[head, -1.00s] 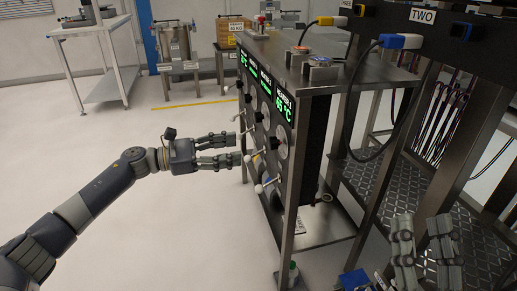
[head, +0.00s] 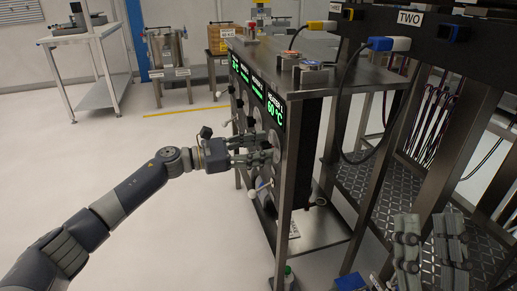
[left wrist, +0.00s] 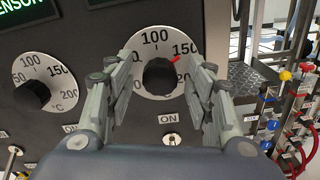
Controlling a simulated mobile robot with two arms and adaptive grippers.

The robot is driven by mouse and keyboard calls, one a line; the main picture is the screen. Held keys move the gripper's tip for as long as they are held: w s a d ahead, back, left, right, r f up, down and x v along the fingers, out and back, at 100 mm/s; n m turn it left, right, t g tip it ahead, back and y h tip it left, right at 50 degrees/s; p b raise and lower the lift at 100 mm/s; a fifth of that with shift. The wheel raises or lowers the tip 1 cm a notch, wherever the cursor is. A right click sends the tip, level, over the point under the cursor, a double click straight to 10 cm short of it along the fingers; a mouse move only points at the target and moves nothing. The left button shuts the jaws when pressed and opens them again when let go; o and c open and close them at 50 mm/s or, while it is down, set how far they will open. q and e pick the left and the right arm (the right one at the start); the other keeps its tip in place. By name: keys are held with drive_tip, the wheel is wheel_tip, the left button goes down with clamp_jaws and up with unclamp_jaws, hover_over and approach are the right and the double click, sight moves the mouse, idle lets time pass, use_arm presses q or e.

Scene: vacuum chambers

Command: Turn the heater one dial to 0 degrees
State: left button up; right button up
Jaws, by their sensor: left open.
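The heater one dial is a black knob (left wrist: 158,77) on a white round scale (left wrist: 151,48) in the left wrist view. Its red mark points up and right, toward 150. My left gripper (head: 270,148) is open, its fingers on either side of the knob; I cannot tell if they touch it. In the head view the fingers partly hide this dial. The HEATER 1 display (head: 272,111) reads 60 °C in green. My right gripper (head: 428,225) has its fingers apart, empty, at the lower right.
A neighbouring dial (left wrist: 40,93) sits left in the wrist view. A white-tipped ON lever (head: 253,193) sticks out below the dials. The heater cabinet (head: 345,79) has a metal top. A frame labelled TWO (head: 410,18) stands to the right.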

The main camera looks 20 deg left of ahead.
use_arm(q)
drive_tip(key=c, duration=1.1)
drive_tip(key=shift+o, duration=0.2)
